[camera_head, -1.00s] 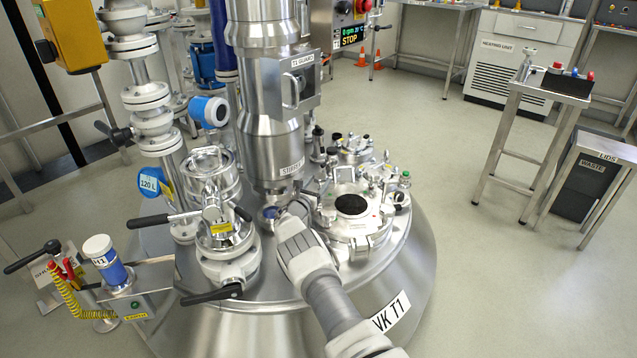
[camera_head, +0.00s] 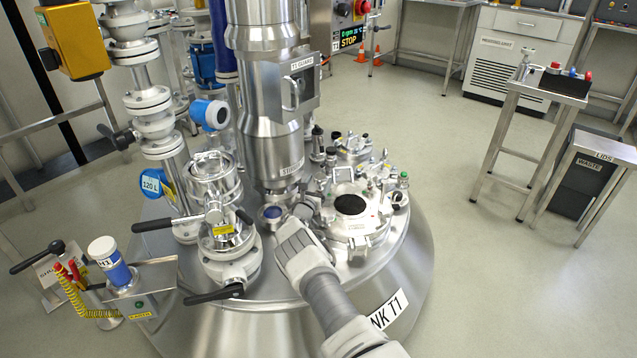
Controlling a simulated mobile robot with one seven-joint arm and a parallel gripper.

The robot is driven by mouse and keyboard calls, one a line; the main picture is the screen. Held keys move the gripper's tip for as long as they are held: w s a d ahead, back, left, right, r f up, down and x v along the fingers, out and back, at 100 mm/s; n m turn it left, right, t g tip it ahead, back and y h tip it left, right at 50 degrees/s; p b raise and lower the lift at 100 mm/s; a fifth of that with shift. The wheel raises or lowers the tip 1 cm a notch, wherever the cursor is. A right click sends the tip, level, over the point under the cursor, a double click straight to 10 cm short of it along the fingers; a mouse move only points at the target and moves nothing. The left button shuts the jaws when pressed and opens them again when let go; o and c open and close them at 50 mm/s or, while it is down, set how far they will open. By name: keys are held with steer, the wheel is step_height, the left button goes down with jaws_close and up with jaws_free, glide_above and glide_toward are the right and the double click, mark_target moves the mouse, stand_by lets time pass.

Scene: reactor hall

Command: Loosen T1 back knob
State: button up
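The tank T1 (camera_head: 395,255) is a steel vessel with a domed top. On its right side sits a round hatch (camera_head: 358,232) with a dark round window (camera_head: 350,204) and several small clamps and knobs around its rim. The back of the hatch rim (camera_head: 345,176) shows, but I cannot tell which small part there is the back knob. My gripper (camera_head: 306,208) is low over the dome, just left of the hatch. Its fingertips are small and partly hidden by my wrist, so I cannot tell whether it is open or touching anything.
The tall stirrer column (camera_head: 270,120) stands behind and left of my gripper. A clamped fitting with black handles (camera_head: 222,225) stands further left. A smaller flange (camera_head: 353,150) with fittings is behind the hatch.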

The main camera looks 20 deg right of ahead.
mark_target(318, 180)
steer(key=shift+o, duration=0.8)
step_height(318, 180, up, 4)
steer(key=shift+r+p, duration=0.1)
steer(key=shift+p, duration=1.15)
steer(key=s+d+r+p, duration=0.6)
steer(key=s+d+p, duration=0.1)
steer(key=d, duration=0.1)
steer(key=shift+s+d+r, duration=0.4)
